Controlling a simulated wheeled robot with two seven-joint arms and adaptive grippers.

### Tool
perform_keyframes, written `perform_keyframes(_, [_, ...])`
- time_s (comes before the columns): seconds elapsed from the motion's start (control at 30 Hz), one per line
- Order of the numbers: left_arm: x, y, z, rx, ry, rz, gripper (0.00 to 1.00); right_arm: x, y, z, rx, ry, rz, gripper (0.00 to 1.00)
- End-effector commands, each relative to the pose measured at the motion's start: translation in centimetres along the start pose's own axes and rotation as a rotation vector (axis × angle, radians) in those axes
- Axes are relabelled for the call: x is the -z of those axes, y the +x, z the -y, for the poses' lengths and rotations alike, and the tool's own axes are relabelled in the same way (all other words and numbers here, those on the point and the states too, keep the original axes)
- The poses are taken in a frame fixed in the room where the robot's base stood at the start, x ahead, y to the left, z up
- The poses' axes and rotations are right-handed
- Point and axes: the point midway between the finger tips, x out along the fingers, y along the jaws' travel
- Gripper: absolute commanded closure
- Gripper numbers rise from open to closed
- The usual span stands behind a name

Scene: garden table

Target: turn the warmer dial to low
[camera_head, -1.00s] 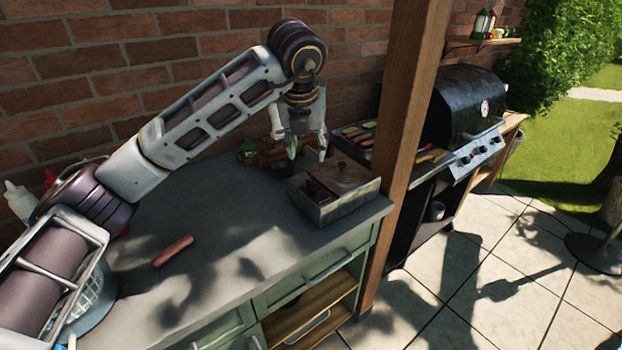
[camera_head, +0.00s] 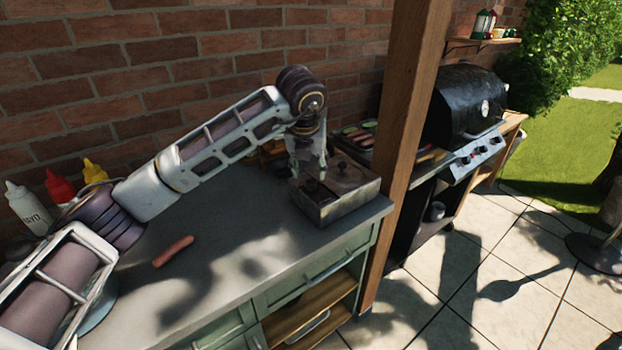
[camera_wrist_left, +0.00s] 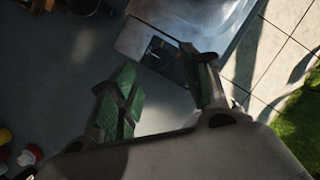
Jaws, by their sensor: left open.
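The warmer is a grey metal box (camera_head: 345,208) with lids and small dark knobs on top, at the right end of the counter. In the left wrist view its metal body (camera_wrist_left: 190,18) fills the top, with a dark square patch (camera_wrist_left: 158,50) on one side. I cannot make out the dial or its setting clearly. My left gripper (camera_head: 308,168) hangs at the warmer's back left corner, partly hidden by its own wrist. In the wrist view its green-padded fingers (camera_wrist_left: 163,92) are apart, with nothing held between them. My right gripper is not in view.
A sausage (camera_head: 173,251) lies on the grey counter (camera_head: 230,235). Sauce bottles (camera_head: 62,188) stand at the left by the brick wall. A wooden post (camera_head: 402,130) rises close to the warmer's right. A black grill (camera_head: 465,105) stands beyond it.

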Motion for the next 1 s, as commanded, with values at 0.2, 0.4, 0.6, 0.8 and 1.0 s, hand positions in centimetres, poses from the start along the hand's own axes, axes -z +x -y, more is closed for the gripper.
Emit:
perform_keyframes(0.2, [0.1, 3.0, 0.0, -0.001, 0.001, -0.003, 0.52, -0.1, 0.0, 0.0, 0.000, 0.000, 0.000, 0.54])
perform_keyframes(0.4, [0.0, 5.0, 0.0, 0.000, 0.000, -0.001, 0.52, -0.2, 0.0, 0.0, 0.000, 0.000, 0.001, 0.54])
perform_keyframes(0.6, [0.0, 6.0, 0.0, 0.000, 0.001, 0.000, 0.52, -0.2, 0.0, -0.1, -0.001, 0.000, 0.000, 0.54])
perform_keyframes(0.8, [0.0, 6.2, 0.0, 0.000, 0.001, 0.000, 0.52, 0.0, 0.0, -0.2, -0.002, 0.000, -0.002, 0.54])
perform_keyframes(1.0, [0.0, 6.1, 0.0, 0.000, 0.001, 0.000, 0.64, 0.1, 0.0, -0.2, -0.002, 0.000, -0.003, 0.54])
